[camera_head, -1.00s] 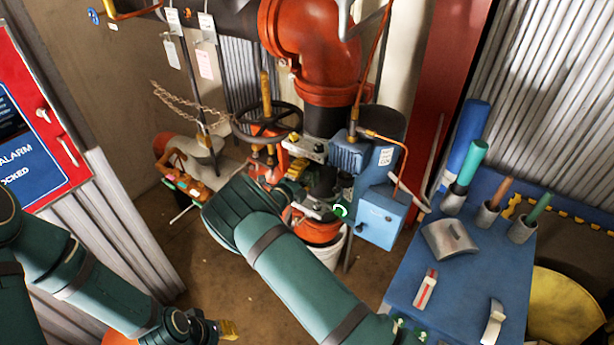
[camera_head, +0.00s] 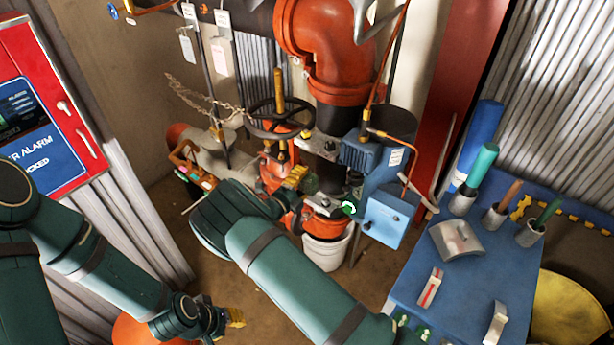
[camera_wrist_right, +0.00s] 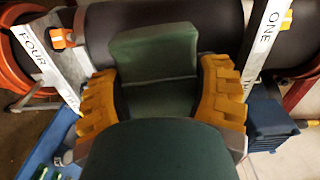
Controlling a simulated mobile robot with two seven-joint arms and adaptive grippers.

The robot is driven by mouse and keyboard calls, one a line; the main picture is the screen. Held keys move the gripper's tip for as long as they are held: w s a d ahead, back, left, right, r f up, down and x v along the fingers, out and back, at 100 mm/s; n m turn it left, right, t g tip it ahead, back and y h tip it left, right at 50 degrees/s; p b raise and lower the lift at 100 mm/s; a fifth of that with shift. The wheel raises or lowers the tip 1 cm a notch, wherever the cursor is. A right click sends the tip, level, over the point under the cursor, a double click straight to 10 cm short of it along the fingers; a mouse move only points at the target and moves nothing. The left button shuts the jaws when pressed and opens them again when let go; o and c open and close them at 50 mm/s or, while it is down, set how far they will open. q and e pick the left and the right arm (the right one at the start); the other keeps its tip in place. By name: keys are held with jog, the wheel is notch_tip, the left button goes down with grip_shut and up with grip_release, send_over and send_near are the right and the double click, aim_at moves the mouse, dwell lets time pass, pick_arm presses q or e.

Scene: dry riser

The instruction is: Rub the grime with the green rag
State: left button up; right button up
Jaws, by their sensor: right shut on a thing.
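My right gripper (camera_wrist_right: 160,95) is shut on the green rag (camera_wrist_right: 155,52), which looks like a thick folded pad between its yellow fingers. In the wrist view, the pad is in front of a dark pipe (camera_wrist_right: 100,35). In the head view, my right gripper (camera_head: 297,177) is by the orange valve parts and the lower pipework; the rag is not clear there. My left gripper (camera_head: 235,317) hangs low at the left, its yellow fingertips partly seen, opening unclear. I cannot make out the grime; the rag or my arm may hide it.
Metal bars marked FOUR (camera_wrist_right: 38,50) and ONE (camera_wrist_right: 268,35) flank the right gripper. A black handwheel (camera_head: 278,118), a blue box (camera_head: 388,217) and a white bucket (camera_head: 327,250) stand close by. A blue table (camera_head: 420,290) with tools is at the right.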

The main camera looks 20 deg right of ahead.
jog(key=shift+s+a, duration=0.1)
jog(key=shift+p+v, duration=0.35)
jog(key=shift+v, duration=1)
